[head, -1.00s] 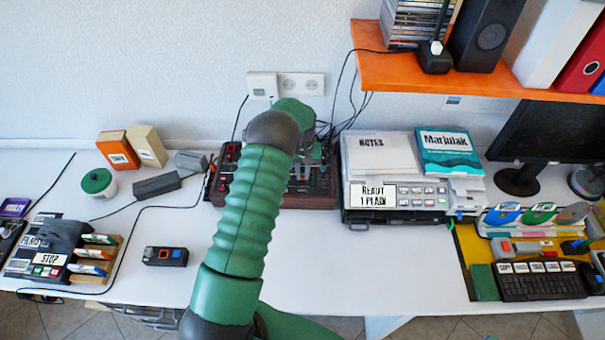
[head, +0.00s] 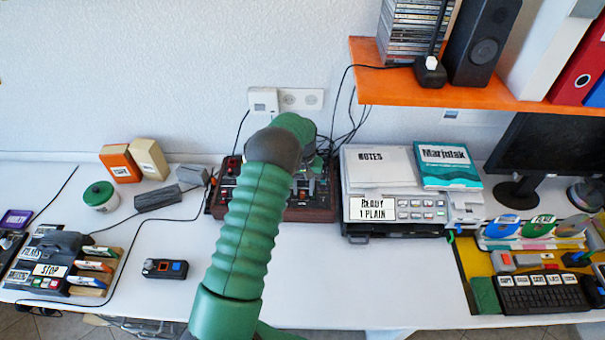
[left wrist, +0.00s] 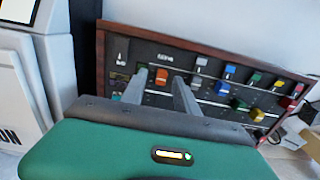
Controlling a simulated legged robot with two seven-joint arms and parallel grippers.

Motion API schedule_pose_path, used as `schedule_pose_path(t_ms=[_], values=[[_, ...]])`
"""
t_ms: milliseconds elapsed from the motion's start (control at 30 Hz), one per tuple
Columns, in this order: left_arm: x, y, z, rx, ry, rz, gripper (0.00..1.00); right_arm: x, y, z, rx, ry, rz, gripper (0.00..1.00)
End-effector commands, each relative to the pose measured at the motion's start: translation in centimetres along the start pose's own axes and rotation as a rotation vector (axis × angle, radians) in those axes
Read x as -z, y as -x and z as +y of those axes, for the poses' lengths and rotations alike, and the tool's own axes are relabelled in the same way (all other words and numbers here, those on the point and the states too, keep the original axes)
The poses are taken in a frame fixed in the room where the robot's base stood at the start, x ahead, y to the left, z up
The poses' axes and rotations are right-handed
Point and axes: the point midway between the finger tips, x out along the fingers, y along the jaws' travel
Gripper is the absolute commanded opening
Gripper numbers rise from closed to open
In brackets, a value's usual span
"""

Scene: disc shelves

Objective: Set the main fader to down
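The mixer (head: 318,213), a dark panel with a reddish-brown frame, stands against the wall, partly hidden by my left arm in the head view. The left wrist view shows its panel (left wrist: 128,49) with an orange cap (left wrist: 162,81), likely the main fader, below a small white label. Grey, blue, green, yellow and red caps sit to the right. My left gripper (left wrist: 160,80) is open, its two grey fingers on either side of the orange cap in this view. I cannot tell whether they touch it. My right gripper is not in view.
A printer (head: 400,207) with notes and a book on top stands just right of the mixer. A dark adapter (head: 158,197) and cables lie to the left. An orange shelf (head: 480,94) overhangs the right side. The white table (head: 330,275) is clear in front.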

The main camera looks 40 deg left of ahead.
Motion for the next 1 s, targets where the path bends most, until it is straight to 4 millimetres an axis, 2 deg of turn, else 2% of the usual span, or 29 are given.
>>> schedule_pose_path(t_ms=[300, 500, 667, 900, 1000], values=[[0.3, 9.1, -0.3, -0.002, 0.001, 0.004, 0.36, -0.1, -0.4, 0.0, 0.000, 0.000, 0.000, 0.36], [0.3, 13.5, -0.3, -0.002, 0.001, 0.000, 0.36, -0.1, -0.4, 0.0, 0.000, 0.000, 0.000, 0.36], [0.3, 14.7, -0.3, -0.002, 0.001, -0.002, 0.36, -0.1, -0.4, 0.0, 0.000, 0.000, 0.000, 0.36], [0.2, 14.8, -0.4, -0.003, 0.001, -0.003, 0.36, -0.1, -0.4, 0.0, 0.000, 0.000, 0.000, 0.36], [-0.3, 15.1, -0.5, -0.004, 0.008, -0.006, 0.36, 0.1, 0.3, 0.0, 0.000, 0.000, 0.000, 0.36]])
